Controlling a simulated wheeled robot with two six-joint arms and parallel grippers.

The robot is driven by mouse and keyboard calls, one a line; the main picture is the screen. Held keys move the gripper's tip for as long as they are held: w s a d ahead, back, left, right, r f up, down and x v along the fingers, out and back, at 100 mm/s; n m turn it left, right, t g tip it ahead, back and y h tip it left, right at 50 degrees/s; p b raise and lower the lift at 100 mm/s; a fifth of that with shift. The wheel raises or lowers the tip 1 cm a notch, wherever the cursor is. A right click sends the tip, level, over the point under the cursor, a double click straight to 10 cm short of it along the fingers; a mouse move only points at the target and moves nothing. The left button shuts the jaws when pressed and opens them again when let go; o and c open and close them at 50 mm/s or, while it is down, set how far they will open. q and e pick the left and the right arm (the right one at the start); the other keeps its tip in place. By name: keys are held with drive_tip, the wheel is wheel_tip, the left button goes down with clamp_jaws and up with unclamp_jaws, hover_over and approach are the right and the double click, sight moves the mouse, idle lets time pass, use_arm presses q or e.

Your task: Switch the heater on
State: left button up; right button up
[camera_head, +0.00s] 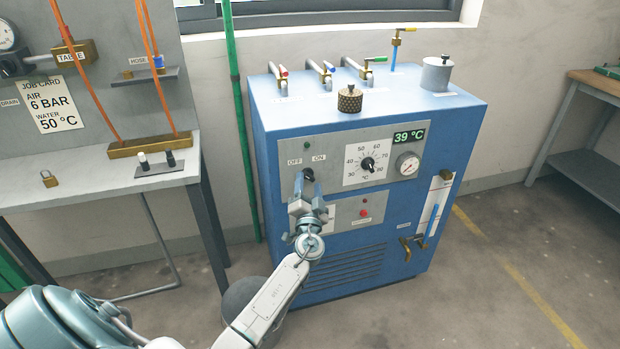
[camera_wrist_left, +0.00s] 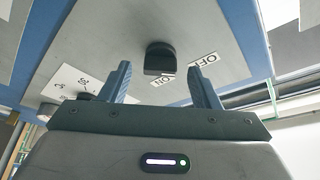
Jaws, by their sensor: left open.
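The heater is a blue cabinet (camera_head: 268,140) with a grey control panel. Its black OFF/ON switch knob (camera_head: 308,174) sits below the OFF and ON labels, and a small dark green lamp (camera_head: 307,146) is above them. In the left wrist view the knob (camera_wrist_left: 160,58) lies between and beyond the fingertips of my left gripper (camera_wrist_left: 158,80), which is open. In the head view my left gripper (camera_head: 307,184) is right at the knob and partly hides it. I cannot tell whether a finger touches the knob. My right gripper is not in view.
A temperature dial (camera_head: 368,164) and a 39 °C display (camera_head: 409,136) are right of the switch. A red button (camera_head: 364,212) is below. A grey bucket (camera_head: 243,297) stands on the floor behind my arm. A workbench (camera_head: 95,190) is at left.

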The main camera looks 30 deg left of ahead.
use_arm(q)
drive_tip(key=shift+x, duration=0.95)
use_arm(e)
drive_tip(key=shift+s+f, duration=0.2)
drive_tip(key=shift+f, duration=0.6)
use_arm(q)
drive_tip(key=shift+c, duration=0.3)
drive_tip(key=c, duration=0.9)
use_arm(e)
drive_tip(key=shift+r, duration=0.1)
